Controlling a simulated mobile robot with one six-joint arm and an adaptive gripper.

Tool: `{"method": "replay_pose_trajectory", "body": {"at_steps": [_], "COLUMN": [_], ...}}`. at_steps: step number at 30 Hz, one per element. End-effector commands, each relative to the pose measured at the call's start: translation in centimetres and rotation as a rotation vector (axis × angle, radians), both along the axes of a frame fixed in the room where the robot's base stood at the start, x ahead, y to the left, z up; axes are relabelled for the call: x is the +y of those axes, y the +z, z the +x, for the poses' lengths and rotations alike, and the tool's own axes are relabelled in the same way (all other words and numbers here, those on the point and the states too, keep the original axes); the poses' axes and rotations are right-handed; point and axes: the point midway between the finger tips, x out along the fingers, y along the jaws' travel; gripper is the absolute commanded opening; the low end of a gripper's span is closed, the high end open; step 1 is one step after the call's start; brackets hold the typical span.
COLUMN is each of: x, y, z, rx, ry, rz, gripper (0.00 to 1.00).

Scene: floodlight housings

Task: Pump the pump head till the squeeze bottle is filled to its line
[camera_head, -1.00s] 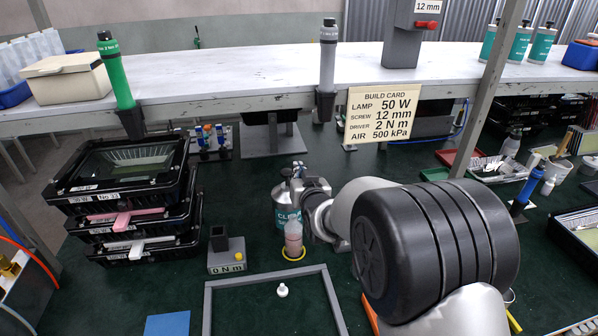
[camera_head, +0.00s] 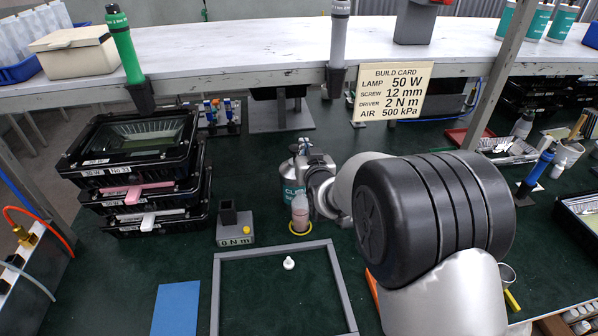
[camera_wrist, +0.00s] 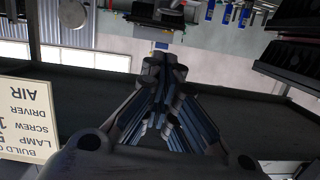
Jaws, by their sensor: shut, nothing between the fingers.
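The squeeze bottle (camera_head: 300,213) stands upright in a yellow ring on the green bench in the head view. It is translucent with pinkish liquid in its lower part; its fill line is too small to read. Just behind and left of it stands the grey pump container with a teal label (camera_head: 292,188). Its pump head is largely hidden by my gripper (camera_head: 306,158), which is at the container's top; I cannot tell whether they touch. In the wrist view my gripper (camera_wrist: 166,68) is shut with nothing between its fingers.
A grey frame (camera_head: 217,295) lies in front, with a small white cap (camera_head: 289,262) inside it. A torque block (camera_head: 236,238) stands left of the bottle, near stacked black floodlight housings (camera_head: 140,225).

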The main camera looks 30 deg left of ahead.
Motion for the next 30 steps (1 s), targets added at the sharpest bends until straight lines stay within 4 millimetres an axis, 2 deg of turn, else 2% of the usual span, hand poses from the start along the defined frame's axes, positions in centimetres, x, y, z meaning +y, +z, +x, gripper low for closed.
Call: {"method": "replay_pose_trajectory", "body": {"at_steps": [1, 5, 20, 26, 30], "x": [0.3, 0.9, 1.1, 1.7, 3.1], "y": [0.9, 1.4, 1.2, 0.9, 0.5], "z": [-0.4, -1.1, -1.7, -0.8, 0.8], "rx": [-0.016, -0.067, -0.117, -0.117, -0.118], "ry": [0.003, 0.002, -0.005, -0.005, -0.005], "rz": [-0.012, -0.047, -0.082, -0.08, -0.08], "gripper": [0.0, 0.0, 0.0, 0.0, 0.0]}}
